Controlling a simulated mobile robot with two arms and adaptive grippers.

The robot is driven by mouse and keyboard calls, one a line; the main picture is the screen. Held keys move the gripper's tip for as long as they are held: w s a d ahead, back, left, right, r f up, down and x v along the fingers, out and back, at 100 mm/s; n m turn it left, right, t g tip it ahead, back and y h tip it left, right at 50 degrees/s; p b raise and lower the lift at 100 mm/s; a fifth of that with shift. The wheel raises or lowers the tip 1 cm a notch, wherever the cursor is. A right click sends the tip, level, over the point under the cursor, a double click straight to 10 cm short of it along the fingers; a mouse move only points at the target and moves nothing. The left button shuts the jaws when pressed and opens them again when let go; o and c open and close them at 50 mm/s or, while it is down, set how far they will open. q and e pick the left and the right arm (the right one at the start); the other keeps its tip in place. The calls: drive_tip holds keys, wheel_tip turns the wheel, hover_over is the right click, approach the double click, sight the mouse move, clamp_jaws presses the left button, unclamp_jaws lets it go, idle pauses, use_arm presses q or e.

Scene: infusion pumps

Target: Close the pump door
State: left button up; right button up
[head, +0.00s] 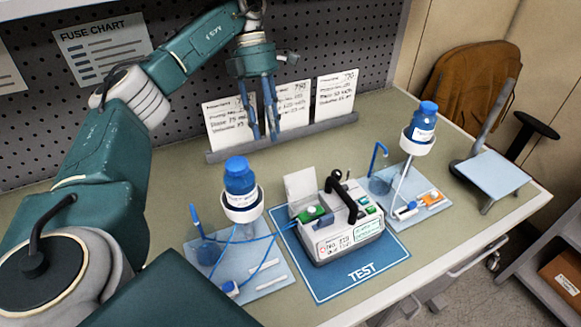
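The infusion pump (345,246) is a pale box on the blue TEST mat (318,287), with a label on its front and a black handle (346,198) on top. A white flap, which looks like the pump door (300,186), stands raised at the pump's back left. My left gripper (264,134) points down, empty, well above and behind the pump, in front of the cards. Its blue fingers are apart. My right gripper is not in view.
A blue-capped bottle stand (241,200) with tubing is close to the pump's left. Another bottle stand (418,142) and an orange piece (432,198) are to the right. Prescription cards (336,98) stand at the back. The bench between cards and pump is mostly clear.

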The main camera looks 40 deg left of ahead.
use_arm(q)
drive_tip(key=s+d, duration=0.1)
drive_tip(key=d, duration=0.2)
drive_tip(key=p, duration=0.2)
hover_over(289, 174)
drive_tip(key=a, duration=0.1)
drive_tip(key=f, duration=0.4)
drive_tip(key=shift+w+d+p, duration=0.1)
drive_tip(key=shift+d+p, duration=0.25)
drive_tip(key=shift+d, duration=0.05)
drive_tip(key=shift+d+f, duration=0.1)
drive_tip(key=shift+f, duration=0.35)
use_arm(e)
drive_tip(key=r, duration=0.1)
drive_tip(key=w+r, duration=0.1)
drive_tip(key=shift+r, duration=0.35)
use_arm(q)
drive_tip(key=shift+c, duration=0.3)
clamp_jaws()
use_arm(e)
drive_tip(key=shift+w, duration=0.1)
